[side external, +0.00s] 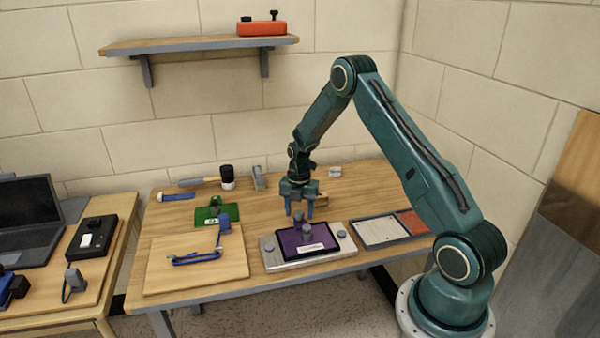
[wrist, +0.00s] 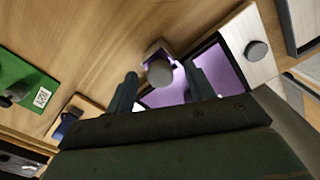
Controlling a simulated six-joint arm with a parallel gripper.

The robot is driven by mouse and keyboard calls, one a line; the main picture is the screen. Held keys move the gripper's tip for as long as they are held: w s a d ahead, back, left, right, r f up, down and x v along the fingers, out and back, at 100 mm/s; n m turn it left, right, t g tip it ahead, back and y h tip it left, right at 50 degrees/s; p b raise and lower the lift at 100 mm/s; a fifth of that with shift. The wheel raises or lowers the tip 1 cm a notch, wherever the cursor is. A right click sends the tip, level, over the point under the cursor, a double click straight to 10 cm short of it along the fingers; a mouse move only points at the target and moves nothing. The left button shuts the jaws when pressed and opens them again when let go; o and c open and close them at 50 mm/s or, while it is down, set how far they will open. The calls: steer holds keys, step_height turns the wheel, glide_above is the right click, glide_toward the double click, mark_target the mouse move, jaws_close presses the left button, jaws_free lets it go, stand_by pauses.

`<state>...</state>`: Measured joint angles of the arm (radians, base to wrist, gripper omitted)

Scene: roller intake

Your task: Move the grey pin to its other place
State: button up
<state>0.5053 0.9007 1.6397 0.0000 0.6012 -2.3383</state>
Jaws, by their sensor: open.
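A grey pin (side external: 299,217) stands at the back of a purple panel (side external: 290,240) set in a silver fixture (side external: 272,258). A second grey piece (side external: 306,232) stands just in front of it on the purple panel. My gripper (side external: 299,211) points down over the back of the panel, its two blue fingers apart. In the wrist view, a round grey pin top (wrist: 159,72) shows between the spread fingers (wrist: 163,86), with purple surface (wrist: 165,96) around it. Whether the fingers touch the pin cannot be told.
A green board (side external: 232,212) with dark pieces stands at left, near a blue bracket (side external: 195,259) on a wooden board (side external: 160,272). A grey knob (wrist: 257,51) sits on the fixture. A grey-and-red tray (side external: 380,231) lies at right. A dark-headed hammer (side external: 227,172) lies behind.

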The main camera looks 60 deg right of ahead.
mark_target(299, 212)
steer(key=shift+r, duration=0.1)
step_height(299, 212, up, 14)
steer(key=shift+f, duration=0.2)
stand_by(0.5)
steer(key=shift+r, duration=0.1)
steer(key=s+a+r+m+t, duration=0.1)
steer(key=s+a+r+m, duration=0.4)
steer(key=a+r, duration=0.3)
steer(key=s+a+r+m+t, duration=0.2)
steer(key=s+a+r+m, duration=0.3)
steer(key=a+r, duration=0.35)
steer(key=s+a+m+t, duration=0.1)
steer(key=s+a+m, duration=0.3)
steer(key=s, duration=0.4)
steer(key=s+a+r+m+t, duration=0.1)
steer(key=s+a+m, duration=0.3)
steer(key=s+m, duration=0.3)
steer(key=shift+s+r+t, duration=0.3)
steer(key=shift+s, duration=0.45)
